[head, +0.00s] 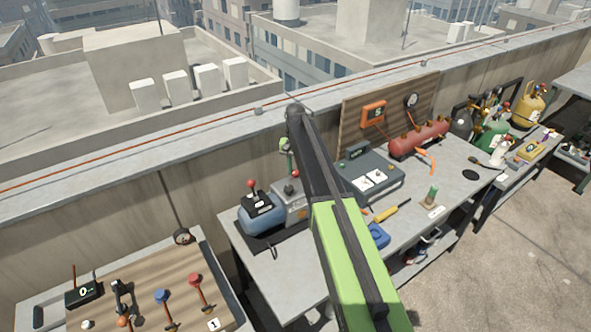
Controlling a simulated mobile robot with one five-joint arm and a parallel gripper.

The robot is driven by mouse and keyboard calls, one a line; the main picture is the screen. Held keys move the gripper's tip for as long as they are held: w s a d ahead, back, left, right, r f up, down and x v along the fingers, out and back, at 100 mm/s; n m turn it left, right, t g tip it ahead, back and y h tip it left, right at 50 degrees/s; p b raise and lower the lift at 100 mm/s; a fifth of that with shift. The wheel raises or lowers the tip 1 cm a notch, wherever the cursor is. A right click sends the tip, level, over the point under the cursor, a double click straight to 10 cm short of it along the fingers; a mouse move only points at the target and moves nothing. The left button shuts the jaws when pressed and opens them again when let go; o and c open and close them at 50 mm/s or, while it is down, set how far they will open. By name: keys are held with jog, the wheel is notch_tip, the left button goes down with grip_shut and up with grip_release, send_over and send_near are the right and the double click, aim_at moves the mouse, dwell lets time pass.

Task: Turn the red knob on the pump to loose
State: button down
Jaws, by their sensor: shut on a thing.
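The pump (262,218) stands at the left end of the grey workbench, with a blue rounded body and a grey box-like part (284,212) at its right. The fingertips are small and partly hidden by my arm, and the knob's turn position cannot be read.
A wooden board (356,117) stands behind. A tray (140,300) with levers is at lower left. Bare bench (282,285) lies in front of the pump.

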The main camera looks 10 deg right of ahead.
jog(key=n, duration=0.4)
jog(key=shift+s+a+n, duration=0.1)
jog(key=shift+n, duration=0.3)
jog(key=n, duration=0.9)
jog(key=shift+n, duration=1.8)
jog(key=shift+s, duration=0.1)
jog(key=c, duration=1.1)
grip_release()
